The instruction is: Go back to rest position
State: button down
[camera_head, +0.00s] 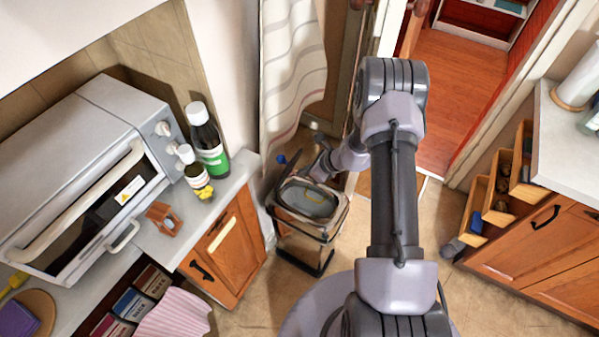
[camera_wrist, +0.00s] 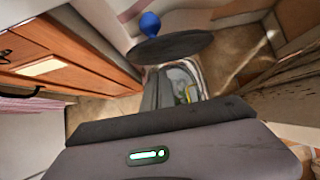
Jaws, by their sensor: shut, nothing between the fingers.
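My gripper (camera_head: 316,172) is at the end of my bent arm, low beside the door frame and just above the open bin (camera_head: 283,228). In the head view its fingers are small and partly lost against the bin.
A counter (camera_head: 243,166) with a toaster oven (camera_head: 95,170), bottles (camera_head: 207,140) and a brown holder (camera_head: 163,218) is on the left. A striped curtain (camera_head: 293,65) hangs behind the bin. Open drawers (camera_head: 497,190) jut out on the right. A doorway opens behind my arm.

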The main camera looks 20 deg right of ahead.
jog(key=p+v, duration=0.3)
jog(key=v, duration=0.8)
jog(key=s+a+r+n+g+b, duration=0.1)
jog(key=s+a+r+n+b, duration=0.1)
jog(key=a+r+n, duration=0.6)
jog(key=s+a+r+n+b, duration=0.2)
jog(key=a+r+n, duration=0.3)
jog(key=r, duration=0.6)
jog(key=s+a+r+n+h+b, duration=0.1)
jog(key=s+n, duration=0.4)
jog(key=s, duration=0.5)
jog(key=s+a+r+n+h+b, duration=0.1)
jog(key=s+a+r+n+b, duration=0.2)
jog(key=s, duration=0.7)
notch_tip(320, 180, up, 2)
jog(key=n, duration=0.3)
jog(key=shift+s+a+t+h, duration=0.25)
jog(key=shift+a+t+h, duration=0.05)
jog(key=shift+a+t, duration=0.1)
